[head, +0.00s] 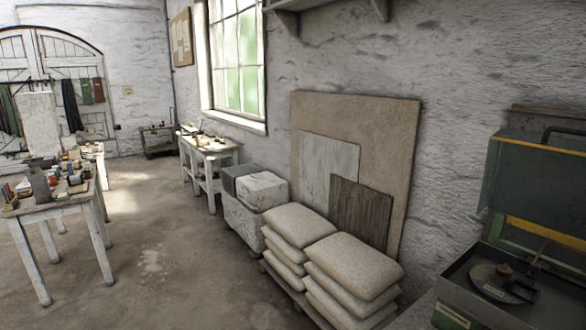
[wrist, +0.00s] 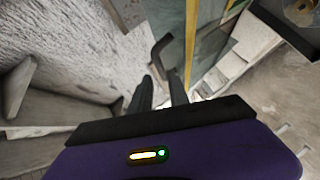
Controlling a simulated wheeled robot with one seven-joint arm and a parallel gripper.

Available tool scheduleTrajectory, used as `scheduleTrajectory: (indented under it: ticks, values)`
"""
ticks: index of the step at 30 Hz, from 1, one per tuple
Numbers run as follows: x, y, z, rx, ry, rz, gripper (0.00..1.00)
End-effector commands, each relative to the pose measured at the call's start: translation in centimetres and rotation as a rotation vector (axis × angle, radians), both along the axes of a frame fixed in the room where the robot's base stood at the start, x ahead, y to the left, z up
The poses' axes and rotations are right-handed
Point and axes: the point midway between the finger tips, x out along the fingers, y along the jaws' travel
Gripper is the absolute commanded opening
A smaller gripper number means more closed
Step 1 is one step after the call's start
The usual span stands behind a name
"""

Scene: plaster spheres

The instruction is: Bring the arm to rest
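My gripper (wrist: 163,90) shows in the wrist view as two dark fingers beyond a purple body with a small lit indicator. The fingers stand apart with a narrow gap, and I see nothing held between them. A dark bent handle (wrist: 161,47) lies beyond the fingertips, close to them in the picture; whether they touch I cannot tell. In the head view no part of my arm or gripper shows.
At the right, a green metal case (head: 535,185) with a dark handle stands above an open tray (head: 470,275) holding a round disc. Stacked sacks (head: 350,265), leaning boards (head: 405,130) and a cluttered table (head: 75,208) stand around. Open floor (head: 165,265) lies left of centre.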

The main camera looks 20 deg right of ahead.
Motion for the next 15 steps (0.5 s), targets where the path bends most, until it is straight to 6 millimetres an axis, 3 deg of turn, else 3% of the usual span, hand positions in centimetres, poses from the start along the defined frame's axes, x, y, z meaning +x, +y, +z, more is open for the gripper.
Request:
scheduleTrajectory:
  ticks: [3,8,11,15]
  values:
    - [0.0,-0.7,1.4,0.052,-0.087,-0.048,0.22]
    - [-1.3,-1.6,6.1,0.099,-0.311,-0.150,0.22]
    - [-1.9,-1.9,5.7,0.152,-0.445,-0.201,0.22]
    - [-1.7,-1.1,3.4,0.226,-0.579,-0.229,0.22]
